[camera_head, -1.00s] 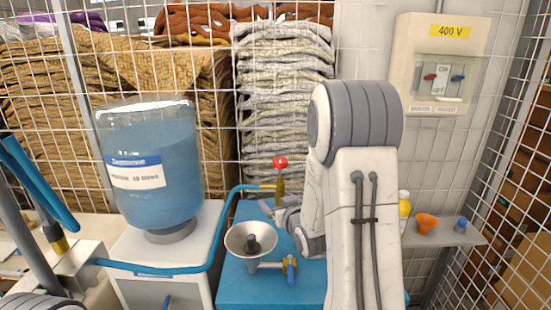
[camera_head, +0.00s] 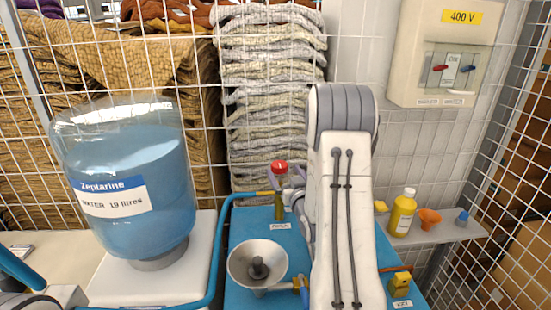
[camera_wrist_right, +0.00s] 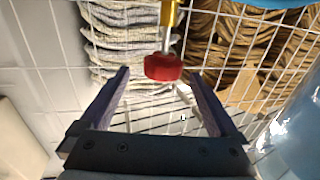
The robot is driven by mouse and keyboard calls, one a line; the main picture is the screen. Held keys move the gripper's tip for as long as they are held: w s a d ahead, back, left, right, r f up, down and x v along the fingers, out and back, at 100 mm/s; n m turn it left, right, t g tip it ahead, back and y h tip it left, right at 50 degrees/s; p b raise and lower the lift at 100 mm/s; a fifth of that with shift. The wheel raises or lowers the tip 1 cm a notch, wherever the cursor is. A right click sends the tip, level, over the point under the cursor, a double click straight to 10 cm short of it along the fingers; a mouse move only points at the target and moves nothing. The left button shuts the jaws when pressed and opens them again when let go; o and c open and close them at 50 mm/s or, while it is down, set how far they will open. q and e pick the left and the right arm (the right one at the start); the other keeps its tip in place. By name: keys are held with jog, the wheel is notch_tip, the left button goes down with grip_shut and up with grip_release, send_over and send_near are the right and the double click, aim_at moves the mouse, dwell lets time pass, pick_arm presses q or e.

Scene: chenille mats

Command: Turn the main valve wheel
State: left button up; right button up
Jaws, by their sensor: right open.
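The main valve has a small red wheel (camera_head: 279,167) on a brass stem above the blue bench, with a "MAIN" label beside its foot. In the right wrist view the red wheel (camera_wrist_right: 163,67) is between the fingertips, near their ends. My right gripper (camera_head: 291,184) comes in from the right, close beside the wheel and stem, partly hidden by my own arm. In the right wrist view its two dark fingers (camera_wrist_right: 158,75) are spread, with a visible gap on each side of the wheel. I cannot tell their exact depth relative to it. My left gripper is not in view.
A large blue water bottle (camera_head: 130,190) stands at the left. Wire mesh closes the back.

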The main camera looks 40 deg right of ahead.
aim_at(277, 161)
jog(key=p+x, duration=0.2)
jog(key=x, duration=0.4)
jog(key=shift+w+a+r, duration=0.1)
jog(key=shift+w+a, duration=0.05)
jog(key=shift+w, duration=0.15)
jog(key=shift+x, duration=0.75)
jog(key=shift+c, duration=0.3)
